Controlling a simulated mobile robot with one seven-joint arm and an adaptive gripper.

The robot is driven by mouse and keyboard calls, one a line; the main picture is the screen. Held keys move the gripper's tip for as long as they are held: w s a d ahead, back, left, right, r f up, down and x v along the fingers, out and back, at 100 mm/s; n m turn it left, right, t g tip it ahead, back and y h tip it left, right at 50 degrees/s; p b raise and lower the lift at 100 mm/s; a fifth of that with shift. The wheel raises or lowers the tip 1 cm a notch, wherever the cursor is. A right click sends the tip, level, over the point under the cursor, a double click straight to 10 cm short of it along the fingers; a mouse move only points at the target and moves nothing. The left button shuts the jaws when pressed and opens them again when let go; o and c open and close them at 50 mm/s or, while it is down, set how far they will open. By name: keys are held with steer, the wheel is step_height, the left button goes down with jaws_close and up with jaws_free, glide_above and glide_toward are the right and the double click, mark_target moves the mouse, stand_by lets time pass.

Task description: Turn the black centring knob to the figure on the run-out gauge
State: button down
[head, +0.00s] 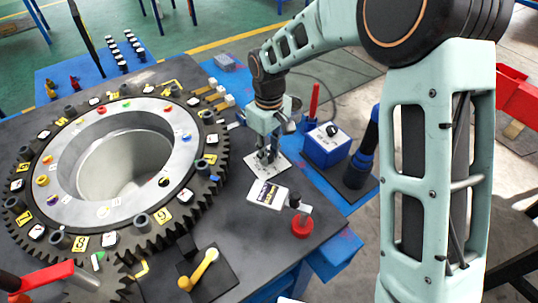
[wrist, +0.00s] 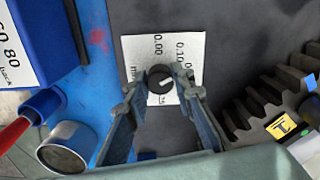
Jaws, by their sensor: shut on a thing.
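The figures 0.00 and 0.10 are readable; others are partly hidden. My gripper (wrist: 160,91) is shut on the knob, one finger on each side. In the head view my gripper (head: 268,156) points down at the plate (head: 285,169), and the fingers hide the knob. A tilted white block with a dark display (head: 268,194) stands in front of the plate, perhaps the run-out gauge; its figure is too small to read.
A large toothed ring (head: 60,210) with yellow tags fills the left. A blue box with a black knob (head: 328,143) stands to the right of my gripper. A red-based post (head: 301,226) and a yellow crank (head: 205,262) stand nearer the front.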

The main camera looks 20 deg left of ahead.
mark_target(269, 153)
steer(key=m+b, duration=0.1)
steer(key=m, duration=0.3)
steer(key=shift+m, duration=0.4)
stand_by(0.4)
steer(key=c, duration=1.7)
jaws_free()
steer(key=shift+o, duration=0.2)
step_height(269, 153, up, 12)
